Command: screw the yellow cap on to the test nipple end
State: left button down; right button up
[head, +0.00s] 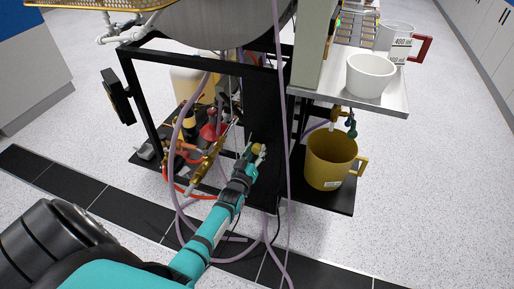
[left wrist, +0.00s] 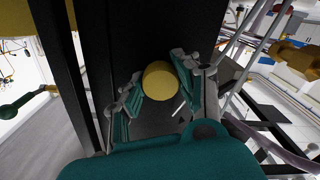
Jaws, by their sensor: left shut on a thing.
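My left gripper (head: 259,153) reaches in from the lower left to the dark upright panel of the black frame. It is shut on the yellow cap (left wrist: 160,80), whose round face shows between the fingers in the left wrist view. In the head view the cap (head: 256,147) is a small yellow spot at the fingertips. The left gripper also shows in the left wrist view (left wrist: 157,88). I cannot make out the test nipple end for sure, or whether the cap touches it. Brass pipe fittings (head: 206,167) sit left of the gripper. My right gripper is not in view.
The black frame (head: 140,97) and dark panel (head: 264,105) stand close around the gripper. Purple hoses (head: 288,190) hang beside my arm. A mustard jug (head: 330,160) stands on the lower shelf at right. A white cup (head: 369,76) stands on the upper shelf.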

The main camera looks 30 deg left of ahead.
pick_arm(q)
jog(key=m, duration=0.4)
jog(key=shift+r, duration=0.15)
jog(key=shift+m, duration=1)
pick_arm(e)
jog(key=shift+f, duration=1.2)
pick_arm(q)
jog(key=shift+m, duration=0.3)
jog(key=c, duration=0.9)
grip_release()
jog(key=shift+o, duration=0.2)
